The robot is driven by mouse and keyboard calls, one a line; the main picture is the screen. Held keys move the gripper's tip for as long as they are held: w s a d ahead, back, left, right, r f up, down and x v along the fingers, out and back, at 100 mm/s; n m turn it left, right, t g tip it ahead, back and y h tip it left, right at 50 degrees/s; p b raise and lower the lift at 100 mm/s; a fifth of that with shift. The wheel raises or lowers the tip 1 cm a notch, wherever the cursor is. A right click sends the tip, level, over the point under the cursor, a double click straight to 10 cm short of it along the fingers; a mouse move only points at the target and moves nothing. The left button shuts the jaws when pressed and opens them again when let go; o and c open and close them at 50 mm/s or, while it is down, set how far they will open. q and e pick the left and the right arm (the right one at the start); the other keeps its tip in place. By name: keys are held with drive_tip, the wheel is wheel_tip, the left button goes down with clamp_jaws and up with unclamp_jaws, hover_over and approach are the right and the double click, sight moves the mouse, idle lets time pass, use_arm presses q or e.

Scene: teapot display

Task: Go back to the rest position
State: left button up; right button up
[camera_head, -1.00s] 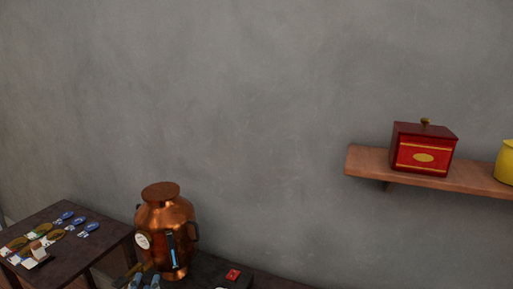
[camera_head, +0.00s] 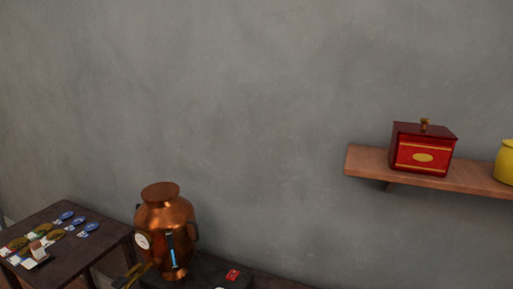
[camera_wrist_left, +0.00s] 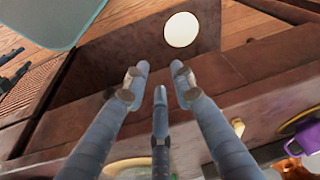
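My left gripper shows in the left wrist view (camera_wrist_left: 160,76). Its three grey fingers are spread apart with nothing held between them. Behind the fingers there is dark brown wood with a pale round disc (camera_wrist_left: 181,29). No gripper shows in the head view now. My right gripper is in neither view.
In the head view a copper urn (camera_head: 165,218) stands at the lower left, beside a small dark table (camera_head: 50,212) with several blue and brown items. A red box (camera_head: 423,150) and a yellow jar (camera_head: 506,165) sit on a wall shelf (camera_head: 365,162). A purple object (camera_wrist_left: 302,126) shows in the wrist view.

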use_arm(q)
drive_tip(key=s+f+g, duration=0.1)
drive_tip(key=s+f, duration=0.2)
drive_tip(key=f, duration=0.6)
drive_tip(key=s+a+f, duration=0.1)
drive_tip(key=s+f, duration=0.3)
drive_tip(key=f, duration=0.6)
drive_tip(key=s+f+g, duration=0.1)
drive_tip(key=s+f, duration=0.2)
drive_tip(key=f, duration=0.6)
drive_tip(key=s+a+f, duration=0.2)
drive_tip(key=s+f, duration=0.5)
drive_tip(key=s, duration=0.3)
drive_tip(key=shift+s+a, duration=0.15)
drive_tip(key=shift+s, duration=0.1)
